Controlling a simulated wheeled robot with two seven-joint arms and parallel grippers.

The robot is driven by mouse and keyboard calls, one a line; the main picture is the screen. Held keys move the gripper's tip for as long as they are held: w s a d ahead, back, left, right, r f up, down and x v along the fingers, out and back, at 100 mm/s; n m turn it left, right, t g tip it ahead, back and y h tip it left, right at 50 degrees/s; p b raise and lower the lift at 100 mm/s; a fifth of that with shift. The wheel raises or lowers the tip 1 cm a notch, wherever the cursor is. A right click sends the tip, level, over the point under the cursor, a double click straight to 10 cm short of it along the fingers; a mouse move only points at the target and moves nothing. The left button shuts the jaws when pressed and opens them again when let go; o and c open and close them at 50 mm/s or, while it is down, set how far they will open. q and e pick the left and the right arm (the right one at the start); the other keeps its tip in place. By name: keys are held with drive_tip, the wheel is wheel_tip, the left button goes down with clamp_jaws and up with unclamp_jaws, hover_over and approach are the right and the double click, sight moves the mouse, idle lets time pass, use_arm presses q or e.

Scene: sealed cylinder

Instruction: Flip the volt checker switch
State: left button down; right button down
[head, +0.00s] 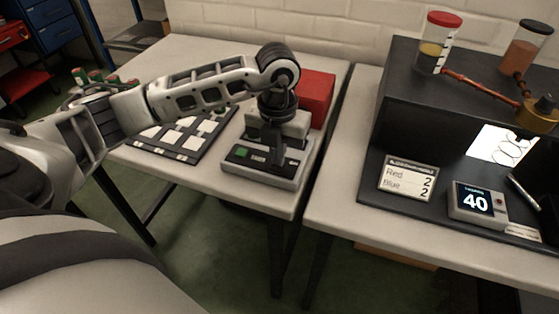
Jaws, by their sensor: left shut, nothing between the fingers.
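The volt checker (235,172) appears to be the grey box with a small green display and a dark top panel, standing near the front edge of the left table. My left gripper (277,158) reaches down over it from above, with its fingers shut and empty. The fingertips are at or just above the dark panel. I cannot tell whether they touch it. The switch cannot be made out; the gripper covers part of the panel. My right gripper is not in view.
A red box (318,92) stands behind the checker. A dark board with pale tiles (180,137) lies to its left. A gap separates the tables.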

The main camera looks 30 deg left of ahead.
use_arm(q)
drive_tip(key=shift+f, duration=0.35)
drive_tip(key=shift+r, duration=0.5)
drive_tip(key=shift+r+p, duration=2.25)
drive_tip(key=shift+r, duration=0.8)
